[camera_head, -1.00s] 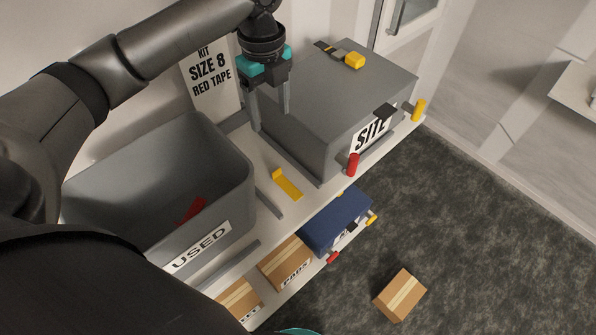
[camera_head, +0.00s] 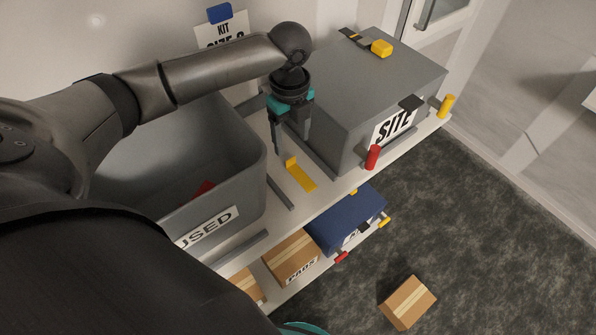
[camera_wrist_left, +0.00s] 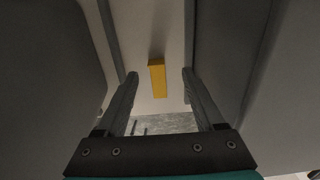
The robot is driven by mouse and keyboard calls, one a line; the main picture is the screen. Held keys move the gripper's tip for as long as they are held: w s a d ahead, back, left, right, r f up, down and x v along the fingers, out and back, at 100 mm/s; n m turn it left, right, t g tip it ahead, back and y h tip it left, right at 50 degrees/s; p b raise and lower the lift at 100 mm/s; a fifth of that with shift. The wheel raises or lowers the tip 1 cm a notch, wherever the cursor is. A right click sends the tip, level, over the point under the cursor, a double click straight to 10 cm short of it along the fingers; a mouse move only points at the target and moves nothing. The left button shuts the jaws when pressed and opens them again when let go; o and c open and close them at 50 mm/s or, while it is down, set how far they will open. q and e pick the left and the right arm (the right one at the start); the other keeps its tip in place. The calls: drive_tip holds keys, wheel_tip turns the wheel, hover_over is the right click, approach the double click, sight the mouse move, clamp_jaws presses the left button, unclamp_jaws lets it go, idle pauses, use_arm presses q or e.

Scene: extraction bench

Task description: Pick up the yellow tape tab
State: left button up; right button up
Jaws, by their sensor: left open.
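The yellow tape tab (camera_head: 301,175) lies on the white shelf between the grey USED bin and the grey SITE box, with one short end bent up. My left gripper (camera_head: 292,146) is open and empty, pointing down just behind and above the tab. In the left wrist view the tab (camera_wrist_left: 157,79) shows between the two open fingers (camera_wrist_left: 160,75), beyond their tips and apart from them. My right gripper is not in view.
The USED bin (camera_head: 253,185) stands left with a red piece inside. The SITE box (camera_head: 346,108) stands right, with a red peg (camera_head: 372,157) at its front corner. A blue box (camera_head: 345,217) and cardboard boxes (camera_head: 291,258) sit lower. Another carton (camera_head: 408,302) is on the carpet.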

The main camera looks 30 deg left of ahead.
sight(290, 159)
use_arm(q)
drive_tip(key=f, duration=0.5)
drive_tip(key=shift+s+f, duration=0.15)
drive_tip(key=shift+s, duration=0.25)
clamp_jaws()
